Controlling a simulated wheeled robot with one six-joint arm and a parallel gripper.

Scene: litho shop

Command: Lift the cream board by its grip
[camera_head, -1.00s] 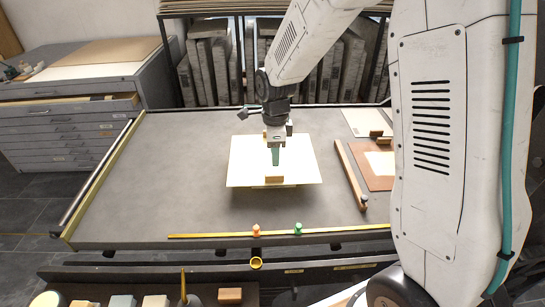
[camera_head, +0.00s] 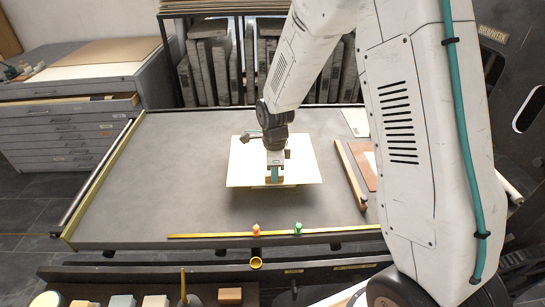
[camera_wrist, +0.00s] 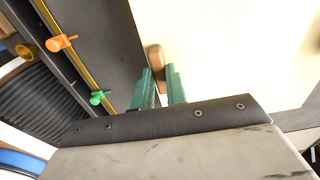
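The cream board (camera_head: 240,165) lies flat on the grey table, and its pale surface fills the upper right of the wrist view (camera_wrist: 235,50). Its grip, a small wooden block (camera_head: 269,181), sits near the board's front edge. It also shows in the wrist view (camera_wrist: 155,57). My gripper (camera_head: 274,176) is down at the grip. In the wrist view, its two green fingers (camera_wrist: 159,72) are parted, one on each side of the grip's near end. Firm contact with the wood is not visible. The fingers partly hide the grip.
A yellow strip (camera_head: 210,235) runs along the table's front edge with an orange peg (camera_head: 256,229) and a green peg (camera_head: 298,228). A wooden bar (camera_head: 349,172) and a brown board (camera_head: 362,160) lie to the right, partly behind my arm. The table's left side is clear.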

